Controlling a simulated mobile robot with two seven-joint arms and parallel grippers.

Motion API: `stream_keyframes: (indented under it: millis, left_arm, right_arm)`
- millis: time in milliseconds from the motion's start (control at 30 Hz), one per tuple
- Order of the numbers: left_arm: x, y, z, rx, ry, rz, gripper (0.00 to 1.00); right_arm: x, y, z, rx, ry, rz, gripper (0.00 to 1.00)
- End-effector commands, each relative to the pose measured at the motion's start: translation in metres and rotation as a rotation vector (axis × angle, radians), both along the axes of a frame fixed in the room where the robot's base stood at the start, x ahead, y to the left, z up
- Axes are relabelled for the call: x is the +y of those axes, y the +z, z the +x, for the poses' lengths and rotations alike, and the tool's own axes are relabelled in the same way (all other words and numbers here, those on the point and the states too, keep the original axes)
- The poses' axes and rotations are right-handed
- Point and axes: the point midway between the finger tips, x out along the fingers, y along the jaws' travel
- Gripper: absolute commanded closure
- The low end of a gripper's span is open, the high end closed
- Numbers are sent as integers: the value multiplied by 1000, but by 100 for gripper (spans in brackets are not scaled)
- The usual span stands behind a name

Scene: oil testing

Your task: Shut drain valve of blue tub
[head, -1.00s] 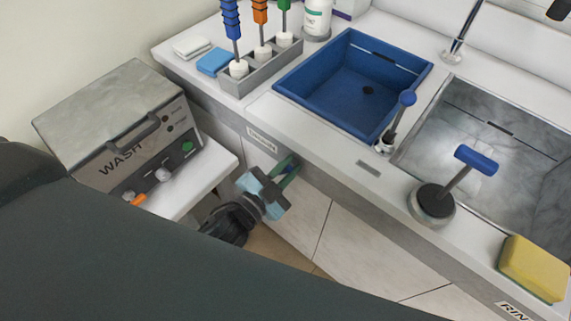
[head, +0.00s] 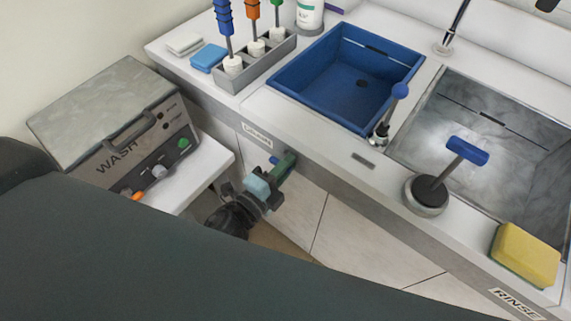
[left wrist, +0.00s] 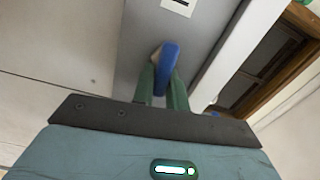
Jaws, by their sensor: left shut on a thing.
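The blue tub (head: 300,85) is a square blue basin set into the white counter, with a dark drain hole in its floor. A blue valve handle (head: 273,160) shows at the counter's front panel below the tub. My left gripper (head: 287,165) is at that panel, shut on the handle. In the left wrist view the blue handle (left wrist: 168,58) stands between the two green fingers of my left gripper (left wrist: 163,85). The fingers hide its lower part. My right gripper is not in view.
A grey WASH machine (head: 110,125) stands on a white shelf at the left. A metal sink (head: 455,110) lies right of the tub. Blue-topped taps, a yellow sponge (head: 525,255) and a grey rack (head: 265,65) with coloured tools stand on the counter.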

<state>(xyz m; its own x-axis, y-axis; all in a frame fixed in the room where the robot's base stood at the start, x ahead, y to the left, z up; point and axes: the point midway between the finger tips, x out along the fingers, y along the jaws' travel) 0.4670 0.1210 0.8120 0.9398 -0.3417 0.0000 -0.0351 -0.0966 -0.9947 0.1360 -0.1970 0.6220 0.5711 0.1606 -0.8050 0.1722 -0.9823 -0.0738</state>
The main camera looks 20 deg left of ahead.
Motion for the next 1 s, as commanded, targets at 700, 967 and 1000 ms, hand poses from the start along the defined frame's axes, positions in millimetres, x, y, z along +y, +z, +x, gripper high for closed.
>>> stream_keyframes:
  millis: [700, 967, 1000]
  left_arm:
    - [1, -3, 0, -40, 3, 115, 100]
    - [1, -3, 0, -39, 2, 114, 66]
    - [1, -2, 0, -39, 2, 114, 64]
  right_arm:
    - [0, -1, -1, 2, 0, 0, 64]
    - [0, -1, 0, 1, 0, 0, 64]
    - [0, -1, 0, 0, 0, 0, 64]
